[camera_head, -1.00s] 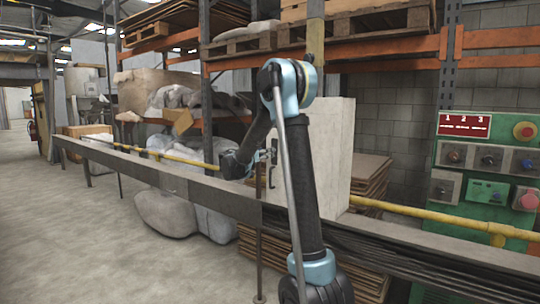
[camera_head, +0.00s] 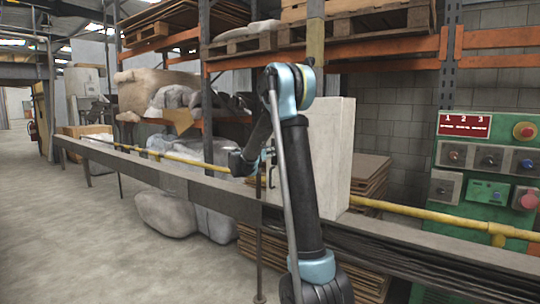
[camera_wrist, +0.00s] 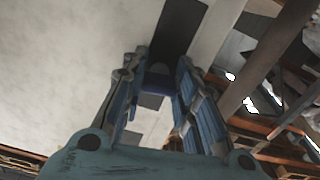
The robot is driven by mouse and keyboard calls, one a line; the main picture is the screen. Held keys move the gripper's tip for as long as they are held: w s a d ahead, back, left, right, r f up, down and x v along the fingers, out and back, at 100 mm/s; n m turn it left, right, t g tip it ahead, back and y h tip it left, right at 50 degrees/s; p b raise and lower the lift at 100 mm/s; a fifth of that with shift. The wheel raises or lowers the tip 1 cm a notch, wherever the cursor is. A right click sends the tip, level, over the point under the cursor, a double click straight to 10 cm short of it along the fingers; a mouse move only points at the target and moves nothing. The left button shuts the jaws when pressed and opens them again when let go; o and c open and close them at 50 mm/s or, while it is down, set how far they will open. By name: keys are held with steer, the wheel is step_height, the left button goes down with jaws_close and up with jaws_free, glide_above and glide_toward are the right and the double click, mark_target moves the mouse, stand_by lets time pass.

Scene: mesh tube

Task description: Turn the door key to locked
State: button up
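My gripper (camera_head: 266,155) is close to that side of the cabinet, small and partly hidden by my arm. In the wrist view my gripper (camera_wrist: 157,75) has its two blue-grey fingers apart, facing a pale surface with a dark rectangular patch (camera_wrist: 184,25). A small bluish-purple piece (camera_wrist: 157,82) shows between the fingers; I cannot tell what it is or whether it is touched. No key is clearly visible.
Orange shelving (camera_head: 390,58) with pallets stands behind. A green control panel (camera_head: 486,190) is at the right. Open floor (camera_head: 80,240) lies at the left.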

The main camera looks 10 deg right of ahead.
steer(key=shift+n, duration=0.5)
steer(key=n, duration=0.3)
steer(key=shift+a, duration=0.1)
steer(key=n, duration=0.4)
steer(key=shift+n, duration=0.3)
steer(key=n, duration=0.4)
steer(key=shift+n, duration=2)
steer(key=o, duration=1.1)
steer(key=shift+f, duration=0.1)
steer(key=shift+c, duration=0.2)
